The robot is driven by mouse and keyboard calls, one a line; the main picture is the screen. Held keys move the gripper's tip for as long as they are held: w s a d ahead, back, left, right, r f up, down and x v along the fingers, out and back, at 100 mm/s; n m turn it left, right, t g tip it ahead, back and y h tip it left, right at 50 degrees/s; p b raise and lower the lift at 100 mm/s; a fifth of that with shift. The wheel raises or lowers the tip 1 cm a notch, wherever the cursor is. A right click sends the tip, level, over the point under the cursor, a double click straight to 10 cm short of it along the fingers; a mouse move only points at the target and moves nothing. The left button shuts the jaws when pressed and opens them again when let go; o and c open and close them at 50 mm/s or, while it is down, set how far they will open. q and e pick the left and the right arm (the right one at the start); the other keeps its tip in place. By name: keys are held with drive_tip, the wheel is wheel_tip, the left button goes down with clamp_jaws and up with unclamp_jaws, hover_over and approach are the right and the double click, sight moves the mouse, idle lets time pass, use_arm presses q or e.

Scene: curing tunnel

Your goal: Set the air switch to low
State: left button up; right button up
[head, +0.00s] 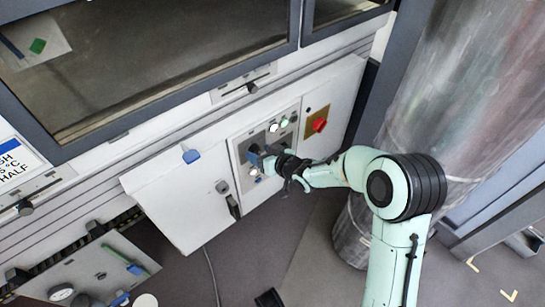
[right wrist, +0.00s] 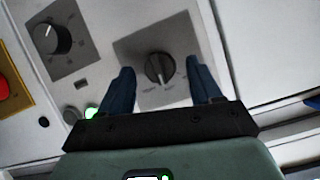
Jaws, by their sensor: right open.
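A black rotary switch (right wrist: 159,68) on a square grey plate (right wrist: 184,38) fills the middle of the right wrist view. Its pale pointer line runs roughly toward the bottom of that picture, where small labels are too blurred to read, so I cannot confirm its name or setting. My right gripper (right wrist: 160,72) is open, its two blue fingers on either side of the switch with visible gaps. In the head view the right gripper (head: 268,161) is at the control panel (head: 239,146) and hides the switch. My left gripper is not in view.
A second black knob (right wrist: 50,38) and a lit green lamp (right wrist: 91,112) are beside the switch. A red knob (head: 319,125) on a yellow plate is to the right. A white door (head: 180,205) with a blue tab stands left of the panel. A large metal cylinder (head: 455,90) stands behind my right arm.

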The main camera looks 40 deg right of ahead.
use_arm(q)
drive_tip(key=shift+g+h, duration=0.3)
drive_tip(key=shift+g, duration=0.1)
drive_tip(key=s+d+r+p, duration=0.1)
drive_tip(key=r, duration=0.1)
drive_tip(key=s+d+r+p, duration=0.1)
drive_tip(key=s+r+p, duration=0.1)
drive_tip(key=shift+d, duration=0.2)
use_arm(e)
drive_tip(key=v, duration=1.2)
drive_tip(key=shift+s+r, duration=0.2)
drive_tip(key=shift+s, duration=0.1)
drive_tip(key=shift+f, duration=0.1)
